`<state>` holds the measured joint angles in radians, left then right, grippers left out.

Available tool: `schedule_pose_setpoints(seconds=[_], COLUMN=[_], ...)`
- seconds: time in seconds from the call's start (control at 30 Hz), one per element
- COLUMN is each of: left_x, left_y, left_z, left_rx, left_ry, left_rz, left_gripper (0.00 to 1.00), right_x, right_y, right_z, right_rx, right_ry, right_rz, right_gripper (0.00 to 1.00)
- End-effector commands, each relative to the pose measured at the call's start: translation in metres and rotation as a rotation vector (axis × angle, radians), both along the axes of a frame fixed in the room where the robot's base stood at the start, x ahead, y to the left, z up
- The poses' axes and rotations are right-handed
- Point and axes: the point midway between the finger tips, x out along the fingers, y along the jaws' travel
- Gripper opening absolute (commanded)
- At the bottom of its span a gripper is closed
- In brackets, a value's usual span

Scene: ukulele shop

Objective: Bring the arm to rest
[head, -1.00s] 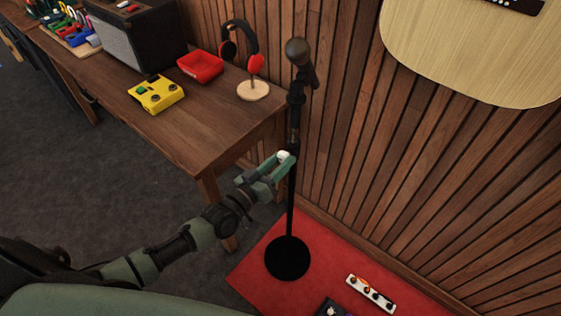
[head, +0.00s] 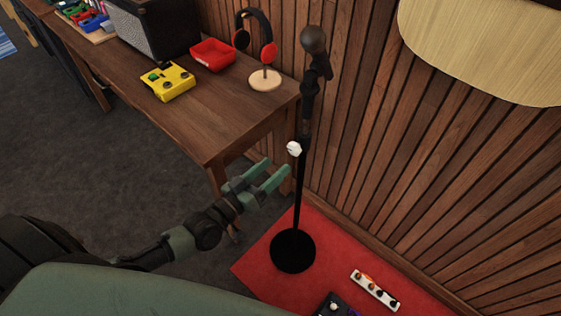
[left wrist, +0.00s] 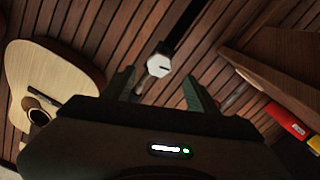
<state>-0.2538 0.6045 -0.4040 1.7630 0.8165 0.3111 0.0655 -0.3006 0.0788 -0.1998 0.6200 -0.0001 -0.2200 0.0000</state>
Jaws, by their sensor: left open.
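My left gripper (head: 268,178) is open and empty, with its two green fingers apart. It is in front of the table's near corner and to the left of the black microphone stand (head: 299,190). A white knob (head: 294,148) sits on the stand's pole, just beyond and above the fingertips, apart from them. In the left wrist view the white knob (left wrist: 158,65) shows between and beyond the fingers (left wrist: 158,85). My right gripper is in neither view.
The wooden table (head: 215,125) bears a yellow pedal (head: 167,82), a red tray (head: 212,54), headphones on a stand (head: 265,80) and an amplifier (head: 150,25). A red mat (head: 262,272) with a white pedal strip (head: 374,290) lies below. A guitar (head: 480,50) hangs on the wall.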

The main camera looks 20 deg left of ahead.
Motion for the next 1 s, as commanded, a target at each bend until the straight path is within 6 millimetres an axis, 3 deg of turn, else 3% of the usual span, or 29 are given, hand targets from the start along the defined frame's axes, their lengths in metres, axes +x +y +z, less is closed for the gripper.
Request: schedule_pose_setpoints(seconds=[0.57,0.67,0.77,0.87,1.0], left_x=[-0.003,-0.004,-0.006,-0.019,-0.058], left_y=[0.001,0.005,0.015,0.029,0.048], left_z=[-0.001,-0.014,-0.055,-0.120,-0.220], left_rx=[0.000,0.022,0.090,0.191,0.339], left_ry=[0.001,0.023,0.089,0.205,0.405], left_rz=[0.000,0.009,0.031,0.057,0.073], left_gripper=[0.59,0.59,0.59,0.59,0.59], right_x=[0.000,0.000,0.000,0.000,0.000], right_y=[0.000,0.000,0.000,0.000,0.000], right_z=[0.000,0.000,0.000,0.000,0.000], right_rx=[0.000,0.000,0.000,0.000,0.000], right_ry=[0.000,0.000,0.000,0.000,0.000], right_rz=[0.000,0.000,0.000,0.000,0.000], right_gripper=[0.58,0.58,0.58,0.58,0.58])
